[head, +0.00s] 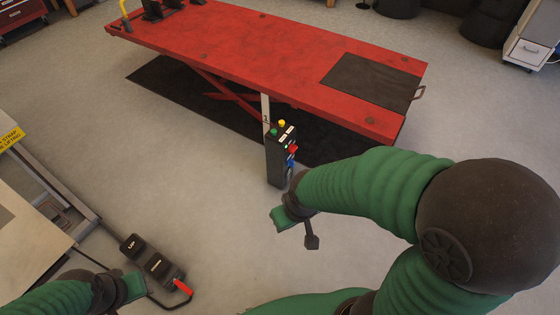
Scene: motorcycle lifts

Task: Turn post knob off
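A dark control post (278,168) stands upright on the floor in front of the red lift. My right gripper (294,228) is just below and in front of the post, apart from the knob. Its fingers are seen at a poor angle. My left gripper (132,287) is at the lower left, far from the post, with its fingers mostly hidden.
A red motorcycle lift table (270,50) stands behind the post on a black mat (175,88). A pedal box (152,262) with a red lever lies on the floor next to my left gripper. A grey lift (35,225) is at the left. Open floor lies between.

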